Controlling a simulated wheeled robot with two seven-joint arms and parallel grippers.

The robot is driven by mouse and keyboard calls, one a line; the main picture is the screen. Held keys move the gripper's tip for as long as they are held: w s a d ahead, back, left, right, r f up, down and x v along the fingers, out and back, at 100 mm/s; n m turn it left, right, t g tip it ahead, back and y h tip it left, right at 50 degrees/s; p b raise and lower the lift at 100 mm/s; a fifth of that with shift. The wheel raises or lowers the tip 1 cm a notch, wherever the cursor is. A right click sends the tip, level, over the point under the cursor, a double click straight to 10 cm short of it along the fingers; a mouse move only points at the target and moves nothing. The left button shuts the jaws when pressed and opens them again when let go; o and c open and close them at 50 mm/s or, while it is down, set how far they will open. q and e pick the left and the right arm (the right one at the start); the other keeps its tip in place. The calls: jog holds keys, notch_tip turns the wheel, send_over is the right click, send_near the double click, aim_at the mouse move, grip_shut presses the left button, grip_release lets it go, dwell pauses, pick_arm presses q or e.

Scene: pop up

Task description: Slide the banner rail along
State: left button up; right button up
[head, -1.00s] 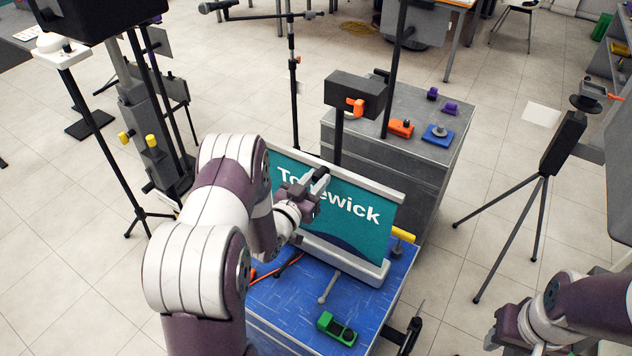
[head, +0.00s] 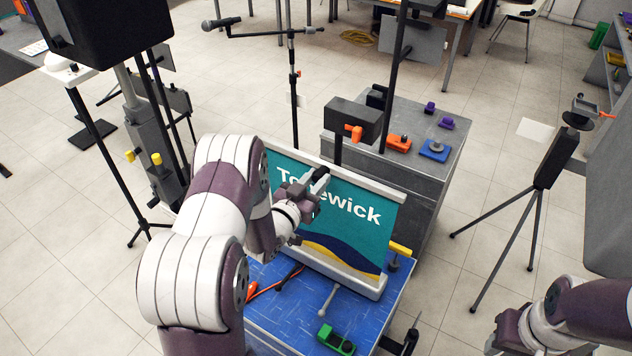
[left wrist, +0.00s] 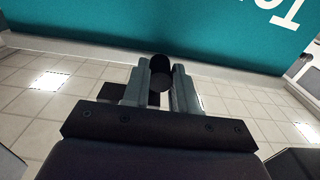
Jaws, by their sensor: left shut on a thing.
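The teal banner (head: 352,232) with white lettering stands upright from a pale base (head: 345,272) on a blue-topped table. Its pale top rail (head: 385,186) runs along the upper edge. Navy and yellow bands show at the banner's bottom. My left gripper (head: 318,182) is at the rail, in front of the banner's upper part, and hides some letters. In the left wrist view its fingers (left wrist: 160,88) are shut on a dark round handle (left wrist: 160,72) in front of the teal cloth. My right arm shows at the lower right; its fingertips cannot be made out.
The blue table (head: 290,318) holds a green block (head: 335,340), a grey pin and a yellow-handled part (head: 399,250). A grey cabinet (head: 400,185) with small coloured parts stands behind the banner. A black tripod (head: 540,185) stands at the right, with open floor between.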

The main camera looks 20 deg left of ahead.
pick_arm(q)
notch_tip(320, 180, up, 7)
jog(key=p, duration=0.4)
jog(key=shift+f, duration=0.15)
jog(key=o, duration=1.1)
jog(key=shift+c, duration=0.2)
jog(key=shift+s, duration=0.1)
jog(key=s+a+b, duration=0.1)
jog(key=s+b, duration=0.2)
jog(key=s, duration=0.9)
jog(key=shift+s+a+b, duration=0.3)
jog(key=shift+a+b, duration=0.05)
jog(key=shift+a, duration=0.05)
